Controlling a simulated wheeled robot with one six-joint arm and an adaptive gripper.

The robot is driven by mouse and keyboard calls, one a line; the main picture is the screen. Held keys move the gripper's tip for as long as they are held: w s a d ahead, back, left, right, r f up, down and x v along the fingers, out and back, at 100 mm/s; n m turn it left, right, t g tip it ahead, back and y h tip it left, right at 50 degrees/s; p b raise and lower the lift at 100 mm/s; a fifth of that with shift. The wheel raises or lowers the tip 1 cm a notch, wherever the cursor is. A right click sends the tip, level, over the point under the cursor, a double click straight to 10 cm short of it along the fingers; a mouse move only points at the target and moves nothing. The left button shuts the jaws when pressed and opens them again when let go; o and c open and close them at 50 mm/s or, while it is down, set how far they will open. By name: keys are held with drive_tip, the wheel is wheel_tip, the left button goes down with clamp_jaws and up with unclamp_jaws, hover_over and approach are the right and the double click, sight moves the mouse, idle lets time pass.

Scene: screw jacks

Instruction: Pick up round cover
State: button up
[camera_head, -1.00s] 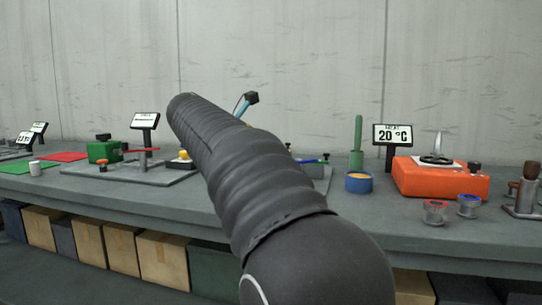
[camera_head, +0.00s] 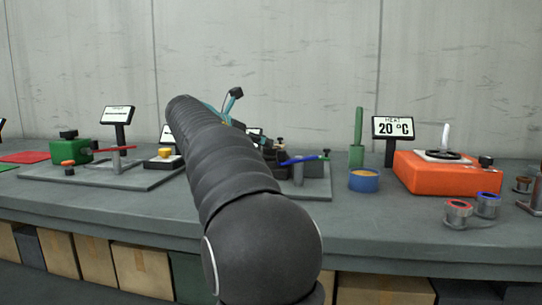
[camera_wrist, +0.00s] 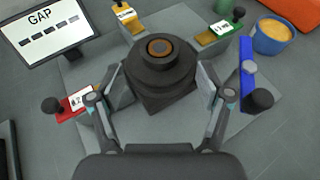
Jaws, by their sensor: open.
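A dark round cover (camera_wrist: 160,62) with a brown centre sits on a dark square block in the wrist view. My gripper (camera_wrist: 162,86) is open, with one finger to the left and one to the right of the cover and block. Nothing is held between the fingers. I cannot tell whether either finger touches the cover. In the head view my arm hides most of the gripper and the cover.
Red, yellow, green and blue levers surround the block on a grey plate (camera_wrist: 190,135). A GAP display (camera_wrist: 46,32) stands at left. A blue cup (camera_wrist: 271,37) is at upper right. In the head view, an orange device (camera_head: 440,176) is farther right on the bench.

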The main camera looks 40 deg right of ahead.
sight(272, 151)
drive_tip(key=shift+x, duration=2.95)
clamp_jaws()
